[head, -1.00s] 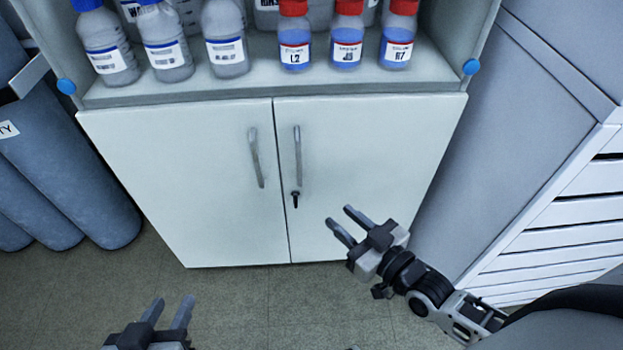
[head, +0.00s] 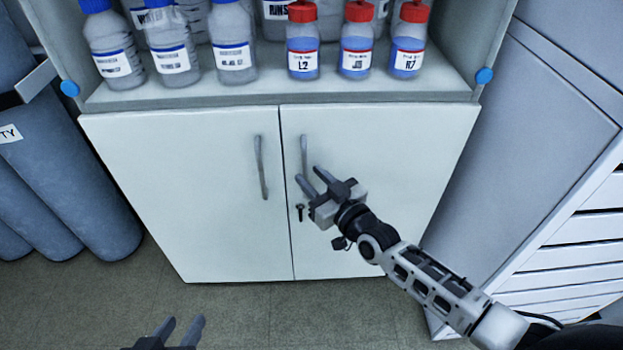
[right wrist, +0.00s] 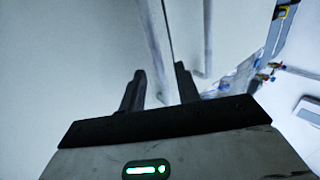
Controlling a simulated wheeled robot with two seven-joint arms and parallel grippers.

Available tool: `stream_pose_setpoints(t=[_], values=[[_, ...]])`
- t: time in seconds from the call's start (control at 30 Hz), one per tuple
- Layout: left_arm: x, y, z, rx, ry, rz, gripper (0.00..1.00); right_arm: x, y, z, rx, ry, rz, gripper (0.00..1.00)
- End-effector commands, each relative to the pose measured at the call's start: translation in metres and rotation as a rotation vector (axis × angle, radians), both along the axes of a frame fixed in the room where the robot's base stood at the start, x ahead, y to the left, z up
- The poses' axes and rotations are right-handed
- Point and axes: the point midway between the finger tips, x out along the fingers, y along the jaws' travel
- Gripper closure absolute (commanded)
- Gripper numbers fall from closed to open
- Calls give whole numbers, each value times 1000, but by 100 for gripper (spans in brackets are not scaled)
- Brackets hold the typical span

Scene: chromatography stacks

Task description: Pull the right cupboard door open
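The right cupboard door (head: 390,200) is white and shut, flush with the left door (head: 190,190). In the right wrist view, a handle bar (right wrist: 153,45) runs between the open fingers (right wrist: 158,78), and a second bar stands further right. My left gripper (head: 184,326) is open and empty at the bottom edge.
Bottles with blue caps (head: 233,55) and red caps (head: 303,50) stand on the shelf above the doors. Grey-blue cylinders (head: 85,200) stand at left. A grey cabinet (head: 520,140) and a white slatted panel (head: 560,255) are at right. The floor in front is clear.

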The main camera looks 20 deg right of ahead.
Motion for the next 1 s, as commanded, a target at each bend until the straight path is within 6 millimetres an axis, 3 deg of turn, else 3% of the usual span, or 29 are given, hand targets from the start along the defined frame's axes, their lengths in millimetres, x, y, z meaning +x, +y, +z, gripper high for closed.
stream_pose_setpoints(t=[0.4,0.5,0.53,0.83,1.0], values=[[0,-1,-3,2,7,-6,64,8,3,0,-1,1,1,67],[0,0,-3,3,5,-7,64,8,3,0,-1,1,1,95],[0,0,-3,4,5,-7,64,8,3,0,-1,1,1,100],[0,0,-3,3,3,-7,64,4,1,0,-2,0,11,100],[1,0,-4,2,4,-6,64,-14,-6,-1,-8,1,54,100]])
